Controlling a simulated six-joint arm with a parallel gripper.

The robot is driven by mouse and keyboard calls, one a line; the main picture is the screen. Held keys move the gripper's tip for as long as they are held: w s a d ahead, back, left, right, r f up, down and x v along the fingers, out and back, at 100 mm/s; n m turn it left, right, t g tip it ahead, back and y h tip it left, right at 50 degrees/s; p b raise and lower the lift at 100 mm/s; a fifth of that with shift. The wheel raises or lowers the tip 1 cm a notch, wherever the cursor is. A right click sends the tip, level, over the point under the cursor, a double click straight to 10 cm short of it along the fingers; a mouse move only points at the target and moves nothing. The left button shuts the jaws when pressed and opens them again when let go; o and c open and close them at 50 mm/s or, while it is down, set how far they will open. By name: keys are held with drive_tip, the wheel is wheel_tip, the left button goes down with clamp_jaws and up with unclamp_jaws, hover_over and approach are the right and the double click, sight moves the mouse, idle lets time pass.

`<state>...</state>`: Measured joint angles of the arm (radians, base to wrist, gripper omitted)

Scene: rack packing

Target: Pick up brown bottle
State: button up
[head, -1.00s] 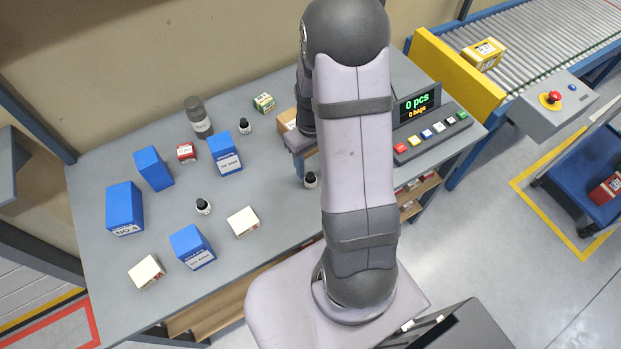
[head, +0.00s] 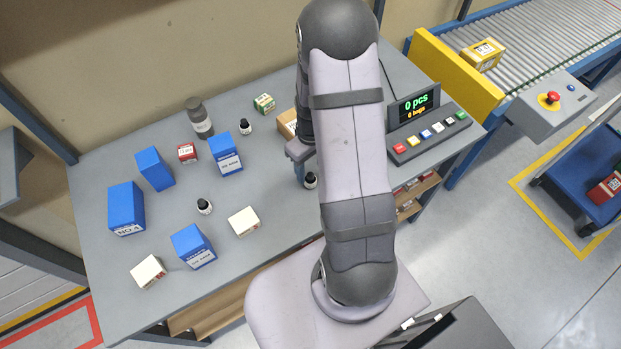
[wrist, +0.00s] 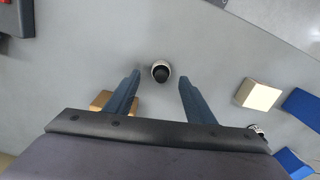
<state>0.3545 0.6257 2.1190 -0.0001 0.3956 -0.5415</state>
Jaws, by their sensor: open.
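A small dark bottle (head: 310,180) with a black cap and pale label stands upright on the table beside my arm. From above in the wrist view, its black cap (wrist: 161,73) shows just ahead of the gap between my fingertips. My gripper (wrist: 159,79) is open and empty, pointing down, with one finger to each side of that line. In the head view my gripper (head: 301,152) is partly hidden by my arm, just above and behind this bottle. Similar small bottles stand near the left middle (head: 204,206) and farther back (head: 246,127). Their brown tint is hard to tell.
A cardboard box (head: 287,124) stands behind my gripper, partly hidden; it shows by the left finger in the wrist view (wrist: 101,100). A button console (head: 430,134) is to the right. Blue boxes (head: 126,207), white cartons (head: 243,221) and a larger grey bottle (head: 199,118) stand left.

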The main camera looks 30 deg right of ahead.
sight(310, 174)
drive_tip(key=shift+w+a+f+p, duration=0.1)
drive_tip(key=shift+f+p, duration=0.75)
drive_tip(key=shift+f, duration=1.4)
drive_tip(key=shift+c, duration=0.3)
drive_tip(key=c, duration=1.1)
drive_tip(key=shift+r, duration=0.1)
drive_tip(key=shift+r+b, duration=1.3)
drive_tip(key=shift+r, duration=3.6)
drive_tip(key=shift+w, duration=0.1)
